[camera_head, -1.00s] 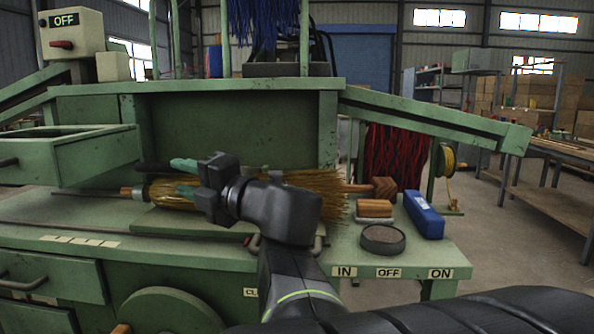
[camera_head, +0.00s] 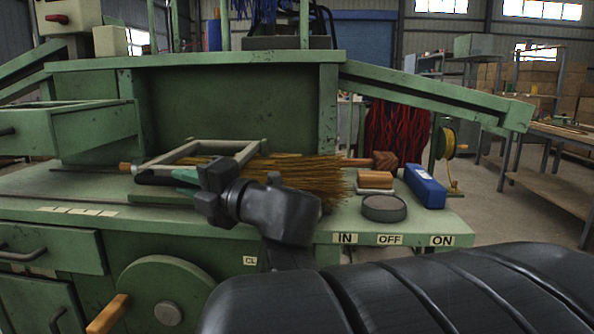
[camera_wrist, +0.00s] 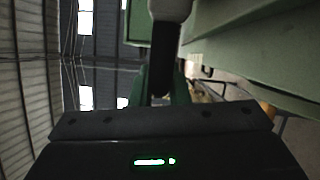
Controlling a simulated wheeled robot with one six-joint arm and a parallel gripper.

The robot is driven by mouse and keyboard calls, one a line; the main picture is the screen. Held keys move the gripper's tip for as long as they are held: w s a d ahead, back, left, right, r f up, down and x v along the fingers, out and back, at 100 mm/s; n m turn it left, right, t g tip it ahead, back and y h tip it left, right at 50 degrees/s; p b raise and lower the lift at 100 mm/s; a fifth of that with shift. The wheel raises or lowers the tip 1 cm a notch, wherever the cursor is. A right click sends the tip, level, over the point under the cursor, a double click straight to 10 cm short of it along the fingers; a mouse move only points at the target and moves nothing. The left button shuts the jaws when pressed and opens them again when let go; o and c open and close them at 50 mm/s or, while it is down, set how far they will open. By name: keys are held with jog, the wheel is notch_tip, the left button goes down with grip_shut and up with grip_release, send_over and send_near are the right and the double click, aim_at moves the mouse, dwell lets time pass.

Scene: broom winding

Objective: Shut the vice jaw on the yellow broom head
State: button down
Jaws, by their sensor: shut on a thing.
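The yellow broom head (camera_head: 305,180) lies on its side on the green bench, its bristles fanned to the right. The grey vice jaw frame (camera_head: 222,147) now lies over the left part of the broom. I cannot tell whether it presses on the bristles. My gripper (camera_head: 184,176), with teal fingertips, is at the jaw's near left side and shut on its dark handle (camera_head: 152,179). The handle also shows between green fingers in the wrist view (camera_wrist: 166,50). My wrist hides part of the jaw and bristles.
A wooden block brush (camera_head: 375,180), a round dark tin (camera_head: 384,208) and a blue box (camera_head: 425,186) stand right of the broom. IN, OFF and ON labels mark the bench's front edge. A green handwheel (camera_head: 165,280) with a wooden knob is below. An open drawer (camera_head: 85,130) juts out at left.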

jog(key=shift+w+f, duration=0.15)
jog(key=shift+f, duration=0.65)
jog(key=c, duration=1.4)
grip_release()
jog(key=shift+o, duration=0.2)
jog(key=shift+r, duration=0.1)
jog(key=shift+r, duration=0.2)
